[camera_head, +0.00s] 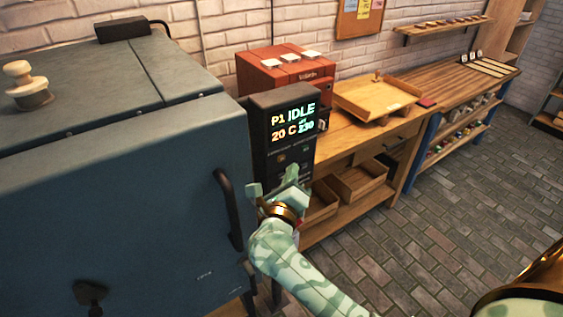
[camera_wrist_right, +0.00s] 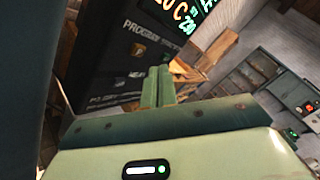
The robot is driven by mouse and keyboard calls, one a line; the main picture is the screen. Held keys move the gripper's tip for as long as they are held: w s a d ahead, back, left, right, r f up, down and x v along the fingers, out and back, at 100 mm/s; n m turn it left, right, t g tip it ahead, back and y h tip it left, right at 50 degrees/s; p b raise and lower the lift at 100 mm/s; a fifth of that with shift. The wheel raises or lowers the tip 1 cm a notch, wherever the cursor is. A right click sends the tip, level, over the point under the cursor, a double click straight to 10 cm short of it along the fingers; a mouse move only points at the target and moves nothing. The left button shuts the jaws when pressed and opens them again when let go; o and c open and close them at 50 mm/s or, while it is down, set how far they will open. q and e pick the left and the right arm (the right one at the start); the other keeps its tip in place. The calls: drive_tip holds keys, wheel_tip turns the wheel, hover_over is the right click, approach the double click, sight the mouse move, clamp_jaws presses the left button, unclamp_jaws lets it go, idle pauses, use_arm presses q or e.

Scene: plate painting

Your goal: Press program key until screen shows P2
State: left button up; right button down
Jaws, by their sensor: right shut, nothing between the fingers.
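The dark control panel (camera_head: 258,150) stands at the right side of the big blue-grey kiln. Its lit screen (camera_head: 293,120) reads P1 IDLE, with 20 C and a smaller 230 below. In the right wrist view, a line of lettering starting with PROGRAM (camera_wrist_right: 150,33) runs under the screen, and a small key with a yellowish mark (camera_wrist_right: 138,49) sits below it. My right gripper (camera_head: 290,174) is shut and empty, in front of the lower panel. Its closed green fingers (camera_wrist_right: 158,80) point at the panel, below and right of that key. I cannot tell whether they touch. My left gripper is out of view.
The kiln (camera_head: 120,190) with its door handle (camera_head: 228,205) fills the left. A red machine (camera_head: 285,70) stands behind the panel. A wooden bench with a tray (camera_head: 375,100) runs to the right. The brick floor (camera_head: 430,215) there is clear.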

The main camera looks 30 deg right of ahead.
sight(281, 158)
drive_tip(key=shift+w, duration=0.75)
drive_tip(key=shift+w, duration=0.1)
idle(1.5)
drive_tip(key=shift+w+r, duration=0.1)
drive_tip(key=shift+w, duration=0.15)
drive_tip(key=shift+w+r, duration=0.3)
idle(1.4)
drive_tip(key=shift+s+a, duration=0.1)
drive_tip(key=shift+f, duration=0.1)
drive_tip(key=shift+a+f, duration=0.15)
drive_tip(key=shift+f, duration=0.1)
drive_tip(key=shift+s, duration=0.15)
